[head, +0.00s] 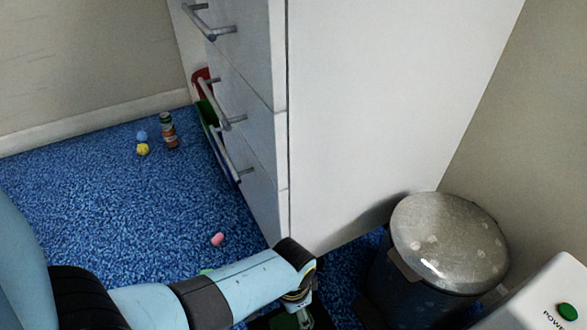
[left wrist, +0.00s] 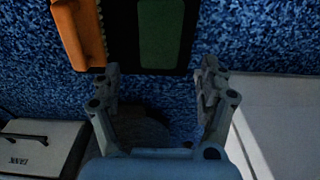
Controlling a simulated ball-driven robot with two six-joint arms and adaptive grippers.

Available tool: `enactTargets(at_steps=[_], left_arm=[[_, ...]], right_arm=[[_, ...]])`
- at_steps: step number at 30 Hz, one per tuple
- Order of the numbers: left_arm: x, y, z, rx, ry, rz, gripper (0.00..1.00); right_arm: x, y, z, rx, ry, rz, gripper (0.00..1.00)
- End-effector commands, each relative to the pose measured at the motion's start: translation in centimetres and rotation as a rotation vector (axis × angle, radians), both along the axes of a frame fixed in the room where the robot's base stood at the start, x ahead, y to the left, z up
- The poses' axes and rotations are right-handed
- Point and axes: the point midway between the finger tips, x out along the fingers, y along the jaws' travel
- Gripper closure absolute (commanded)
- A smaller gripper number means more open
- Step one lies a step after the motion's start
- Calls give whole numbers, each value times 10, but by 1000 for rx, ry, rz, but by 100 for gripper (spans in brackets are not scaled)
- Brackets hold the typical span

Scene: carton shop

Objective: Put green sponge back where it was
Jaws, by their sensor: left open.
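A dark green rectangular block (left wrist: 162,32), which looks like the green sponge, lies in or on a black tray-like thing (left wrist: 122,40) at the top of the left wrist view. I cannot tell how deep it sits. My left gripper (left wrist: 160,72) is open and empty, its two fingers apart just below the black thing in that view. In the head view the gripper (head: 298,305) is at the bottom centre, mostly hidden by my wrist, with part of the black thing below it. A small green bit (head: 207,271) shows behind my forearm. My right gripper is not in view.
A white drawer cabinet (head: 380,110) stands close beyond my arm; red and green items show at its drawers. A lidded metal bin (head: 450,245) is at right. A can (head: 168,130), a pink piece (head: 217,239) and small balls lie on blue carpet. An orange thing (left wrist: 78,30) borders the black one.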

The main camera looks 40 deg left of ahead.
Motion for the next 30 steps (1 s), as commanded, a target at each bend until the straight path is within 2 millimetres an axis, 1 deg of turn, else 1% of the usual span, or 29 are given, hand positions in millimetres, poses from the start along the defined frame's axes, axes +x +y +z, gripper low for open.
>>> enactTargets(at_steps=[1, 6, 15, 17, 20, 23, 24, 26, 27, 29, 30], left_arm=[[2, 0, 9, -1, -4, 0, 23], [0, 0, 20, 0, -1, 0, 23], [-2, 1, 25, 1, -1, 1, 23], [-5, 4, 27, 3, -10, 10, 23], [-15, 17, 39, 11, -55, 51, 23], [-31, 37, 68, 20, -141, 117, 23], [-39, 46, 86, 21, -186, 146, 23], [-49, 55, 117, 15, -254, 187, 23], [-54, 60, 140, 9, -298, 209, 23], [-62, 63, 173, -6, -358, 238, 23], [-65, 64, 195, -20, -394, 254, 23]], right_arm=[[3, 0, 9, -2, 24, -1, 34], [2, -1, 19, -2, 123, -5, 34], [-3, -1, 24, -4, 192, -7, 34], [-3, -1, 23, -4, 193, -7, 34], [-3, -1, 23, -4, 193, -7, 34], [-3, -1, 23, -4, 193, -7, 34], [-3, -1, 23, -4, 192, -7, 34], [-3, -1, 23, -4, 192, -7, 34], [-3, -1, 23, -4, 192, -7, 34], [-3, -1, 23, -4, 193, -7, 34], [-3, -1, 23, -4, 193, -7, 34]])
